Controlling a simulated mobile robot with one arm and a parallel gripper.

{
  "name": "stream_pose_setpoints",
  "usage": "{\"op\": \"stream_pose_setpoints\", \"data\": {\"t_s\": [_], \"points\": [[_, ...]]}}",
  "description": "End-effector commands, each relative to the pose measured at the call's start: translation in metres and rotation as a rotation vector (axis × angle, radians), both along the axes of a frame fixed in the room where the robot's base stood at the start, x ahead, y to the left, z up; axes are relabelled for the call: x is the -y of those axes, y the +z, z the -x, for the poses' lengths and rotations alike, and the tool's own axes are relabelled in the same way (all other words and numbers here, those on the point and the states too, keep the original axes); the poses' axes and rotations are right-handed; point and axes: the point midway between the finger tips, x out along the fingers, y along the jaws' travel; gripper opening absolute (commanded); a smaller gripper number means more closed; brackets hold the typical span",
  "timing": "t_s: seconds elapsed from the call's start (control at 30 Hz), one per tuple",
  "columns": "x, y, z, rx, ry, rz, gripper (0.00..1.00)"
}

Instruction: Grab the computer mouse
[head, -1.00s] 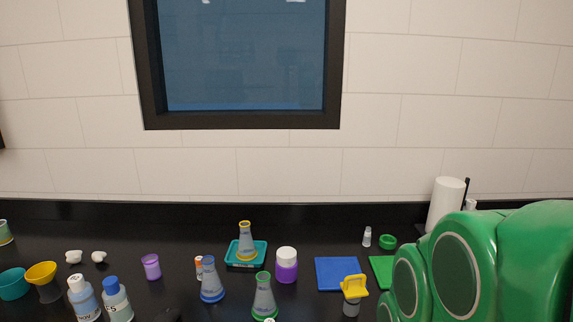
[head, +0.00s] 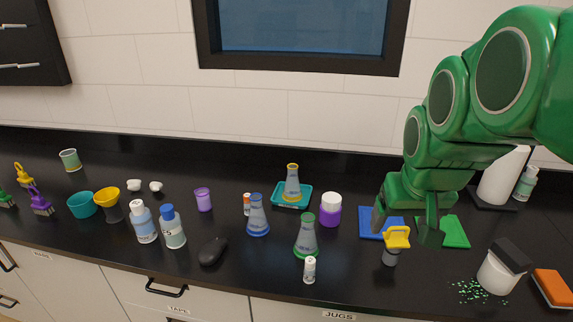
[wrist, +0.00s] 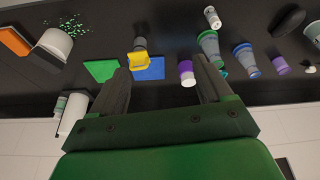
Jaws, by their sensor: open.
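A black computer mouse (head: 212,251) lies on the black counter near its front edge, left of centre in the head view. It also shows at the upper right of the wrist view (wrist: 290,21). My gripper (head: 407,218) is above the counter well to the right of the mouse, over the area of the blue and green mats. Its two fingers (wrist: 160,88) are spread apart in the wrist view with nothing held between them.
Between gripper and mouse stand a green-rimmed flask (head: 306,238), a small white vial (head: 309,270), a blue flask (head: 257,218) and a purple jar (head: 330,211). Two bottles (head: 172,228) stand just left of the mouse. A yellow-topped container (head: 395,243) is below my gripper.

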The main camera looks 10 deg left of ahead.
Motion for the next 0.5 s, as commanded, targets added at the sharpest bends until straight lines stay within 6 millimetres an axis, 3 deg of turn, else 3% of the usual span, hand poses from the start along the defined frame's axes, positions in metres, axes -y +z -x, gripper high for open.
{"op": "stream_pose_setpoints", "data": {"t_s": [0.03,0.2,0.3,0.5], "points": [[-0.009,0.021,-0.024,0.066,0.02,-0.004,0.79],[-0.036,0.091,-0.092,0.273,0.081,-0.017,0.79],[-0.051,0.128,-0.119,0.374,0.107,-0.027,0.79],[-0.071,0.176,-0.15,0.501,0.142,-0.038,0.79]]}}
